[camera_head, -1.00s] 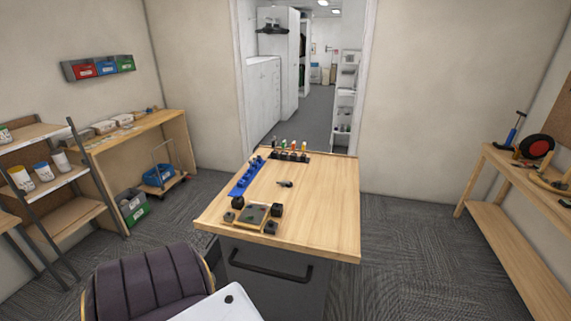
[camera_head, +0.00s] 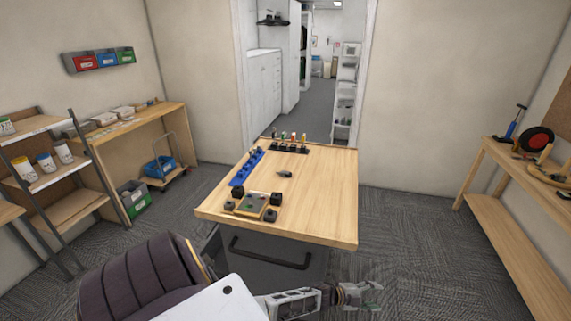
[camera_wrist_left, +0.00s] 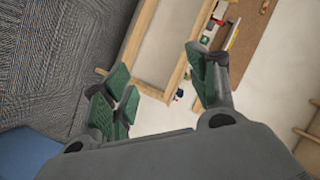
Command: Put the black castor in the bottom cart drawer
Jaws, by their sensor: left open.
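A small black object that looks like the castor (camera_head: 284,174) lies on the wooden top of the cart (camera_head: 325,205), right of the blue strip. The cart's grey front shows one dark bar handle (camera_head: 270,254); the bottom drawer is not visible. My left gripper (camera_head: 362,296) is low in front of the cart's right front corner, below the top and apart from the castor. In the left wrist view its green-padded fingers (camera_wrist_left: 160,92) are spread with nothing between them. My right gripper is in neither view.
A yellow-edged tray (camera_head: 252,205) with black blocks around it, a blue strip (camera_head: 247,167) and a rack of several tools (camera_head: 290,145) stand on the cart. A workbench (camera_head: 515,190) is right, with carpet free between.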

